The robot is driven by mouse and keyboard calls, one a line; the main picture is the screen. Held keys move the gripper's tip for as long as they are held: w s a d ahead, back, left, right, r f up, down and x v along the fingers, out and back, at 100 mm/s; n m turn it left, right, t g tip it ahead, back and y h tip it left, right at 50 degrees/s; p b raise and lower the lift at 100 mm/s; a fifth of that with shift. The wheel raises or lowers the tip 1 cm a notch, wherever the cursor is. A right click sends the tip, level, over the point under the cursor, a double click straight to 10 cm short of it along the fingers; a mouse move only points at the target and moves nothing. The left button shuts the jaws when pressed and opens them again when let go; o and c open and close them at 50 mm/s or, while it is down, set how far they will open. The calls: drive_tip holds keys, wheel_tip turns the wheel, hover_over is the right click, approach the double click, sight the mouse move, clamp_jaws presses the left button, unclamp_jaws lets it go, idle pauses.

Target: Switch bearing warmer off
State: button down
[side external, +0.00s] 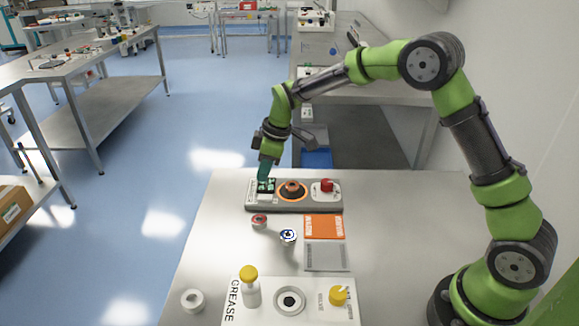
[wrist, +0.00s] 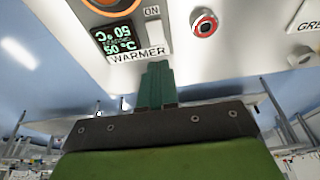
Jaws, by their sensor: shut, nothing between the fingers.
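The bearing warmer (side external: 335,207) is a grey-and-white unit across the back of the table. It has a dark display (side external: 266,186), an orange-ringed round plate (side external: 292,191) and a red knob (side external: 327,185). In the wrist view the display (wrist: 118,40) reads about 50 °C in green. A white rocker switch (wrist: 157,37) is beside it, near the word ON and above the WARMER label (wrist: 140,54). My gripper (side external: 264,178) is at the warmer's left end, fingers pointing down, shut and empty. Its green fingertips (wrist: 157,66) appear just below the label. Contact cannot be told.
A red-faced bearing (side external: 259,220) and a blue-and-white one (side external: 288,236) lie in front of the warmer. Orange (side external: 323,227) and grey (side external: 326,257) cards lie to the right.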

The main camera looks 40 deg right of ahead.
sight(269, 197)
drive_tip(key=shift+s+d+x, duration=0.1)
drive_tip(key=shift+x, duration=0.8)
drive_tip(key=shift+s+d+x, duration=0.15)
drive_tip(key=shift+x, duration=0.7)
drive_tip(key=shift+s+d+x, duration=0.1)
drive_tip(key=shift+x, duration=0.8)
drive_tip(key=shift+f, duration=0.15)
drive_tip(key=shift+w+a+f, duration=0.1)
drive_tip(key=shift+a+f, duration=0.05)
drive_tip(key=shift+f, duration=0.1)
drive_tip(key=shift+f+g, duration=0.2)
drive_tip(key=shift+g, duration=0.1)
drive_tip(key=shift+s+h, duration=0.2)
drive_tip(key=shift+h, duration=0.1)
drive_tip(key=shift+s+d, duration=0.55)
drive_tip(key=shift+d, duration=0.2)
